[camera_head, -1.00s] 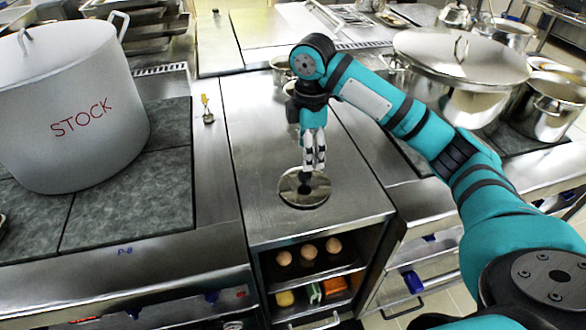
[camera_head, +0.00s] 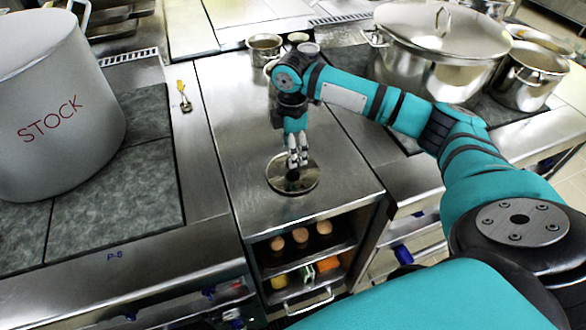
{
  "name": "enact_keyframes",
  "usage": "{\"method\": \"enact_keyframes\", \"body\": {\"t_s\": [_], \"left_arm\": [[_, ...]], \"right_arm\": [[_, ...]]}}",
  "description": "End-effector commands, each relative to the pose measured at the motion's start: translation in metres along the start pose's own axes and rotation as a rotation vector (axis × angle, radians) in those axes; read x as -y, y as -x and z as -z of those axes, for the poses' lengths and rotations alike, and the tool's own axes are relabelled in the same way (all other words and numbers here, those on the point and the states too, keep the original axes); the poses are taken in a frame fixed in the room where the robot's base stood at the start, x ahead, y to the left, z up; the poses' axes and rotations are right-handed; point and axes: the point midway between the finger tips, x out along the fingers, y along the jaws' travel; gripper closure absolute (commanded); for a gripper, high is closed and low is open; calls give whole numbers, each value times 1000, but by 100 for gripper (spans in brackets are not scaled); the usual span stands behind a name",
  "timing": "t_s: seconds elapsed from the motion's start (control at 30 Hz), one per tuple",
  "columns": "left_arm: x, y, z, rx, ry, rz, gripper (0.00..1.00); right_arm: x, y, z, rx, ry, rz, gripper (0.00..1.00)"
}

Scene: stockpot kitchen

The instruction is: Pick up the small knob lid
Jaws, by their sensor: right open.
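The small knob lid (camera_head: 309,182) is a shiny round metal disc lying flat on the steel counter (camera_head: 232,150). Its dark knob shows near its middle, partly hidden by my fingers. My right gripper (camera_head: 294,166) points down over the lid, open, with its fingertips at or just above the knob. I cannot tell whether the fingers touch it. My left gripper is not in view.
A large STOCK pot (camera_head: 60,110) stands on the stove at left. A wide lidded pot (camera_head: 440,60) and smaller pots (camera_head: 528,75) stand at right. A small metal pot (camera_head: 265,47) stands behind my arm. Eggs (camera_head: 300,236) sit on a shelf below the counter.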

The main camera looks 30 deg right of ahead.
Motion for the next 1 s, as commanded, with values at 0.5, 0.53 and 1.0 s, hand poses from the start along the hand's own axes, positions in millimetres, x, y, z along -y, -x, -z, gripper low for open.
{"method": "enact_keyframes", "body": {"t_s": [0.5,0.53,1.0], "left_arm": [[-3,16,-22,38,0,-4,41],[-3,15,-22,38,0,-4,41],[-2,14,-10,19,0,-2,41]], "right_arm": [[0,-53,-3,1,1,-1,36],[0,-53,-3,1,1,-1,36],[0,-52,-3,1,1,-1,78]]}}
